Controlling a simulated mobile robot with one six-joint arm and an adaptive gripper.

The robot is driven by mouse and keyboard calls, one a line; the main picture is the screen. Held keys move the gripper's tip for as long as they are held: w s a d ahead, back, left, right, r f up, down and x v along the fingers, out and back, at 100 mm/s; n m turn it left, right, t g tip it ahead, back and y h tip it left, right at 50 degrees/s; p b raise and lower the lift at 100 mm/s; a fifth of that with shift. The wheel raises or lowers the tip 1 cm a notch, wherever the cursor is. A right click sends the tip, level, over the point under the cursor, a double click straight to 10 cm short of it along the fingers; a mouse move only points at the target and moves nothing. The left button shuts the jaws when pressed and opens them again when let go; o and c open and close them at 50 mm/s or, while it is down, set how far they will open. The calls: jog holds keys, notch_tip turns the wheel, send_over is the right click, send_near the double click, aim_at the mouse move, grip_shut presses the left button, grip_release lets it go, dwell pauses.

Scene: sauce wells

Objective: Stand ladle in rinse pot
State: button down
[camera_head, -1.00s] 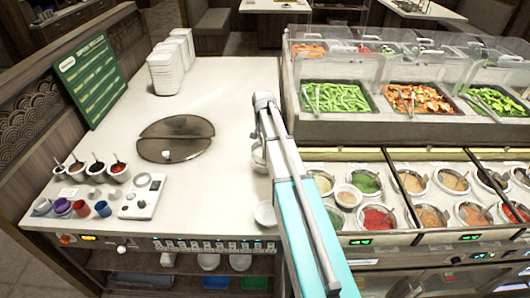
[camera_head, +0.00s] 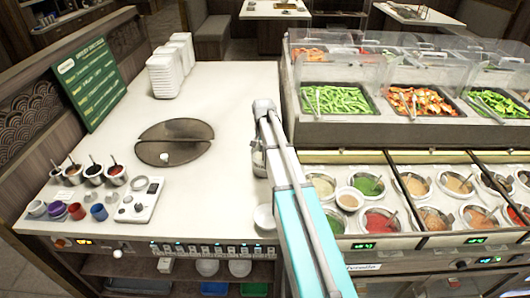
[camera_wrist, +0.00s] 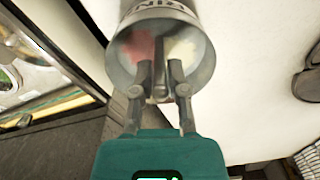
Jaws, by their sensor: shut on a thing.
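The rinse pot (camera_wrist: 188,15) is a grey metal cylinder with partly cut-off lettering, at the top of the wrist view. Its round mouth faces the camera, and blurred red and pale patches show inside. My gripper (camera_wrist: 160,68) is in front of the mouth, with its fingers closed on a thin dark upright piece, the ladle's handle (camera_wrist: 159,78). The ladle's bowl is not visible, and I cannot tell how deep it is in the pot. In the head view the pot (camera_head: 258,162) shows only partly beside my arm, which hides the gripper and ladle.
A white bowl (camera_head: 263,217) stands at the counter's right edge by my arm. Sauce wells (camera_head: 380,222) lie to the right, below the glass-fronted salad bar. Small cups and a control box (camera_head: 140,200) stand at left.

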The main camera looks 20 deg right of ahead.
jog(key=shift+s+f, duration=0.1)
jog(key=shift+f, duration=0.1)
dwell(0.6)
jog(key=c, duration=0.6)
grip_release()
jog(key=shift+o, duration=0.3)
jog(key=o, duration=0.5)
jog(key=shift+o, duration=0.2)
jog(key=shift+r, duration=0.1)
jog(key=shift+r+p, duration=4.35)
jog(key=shift+r, duration=0.05)
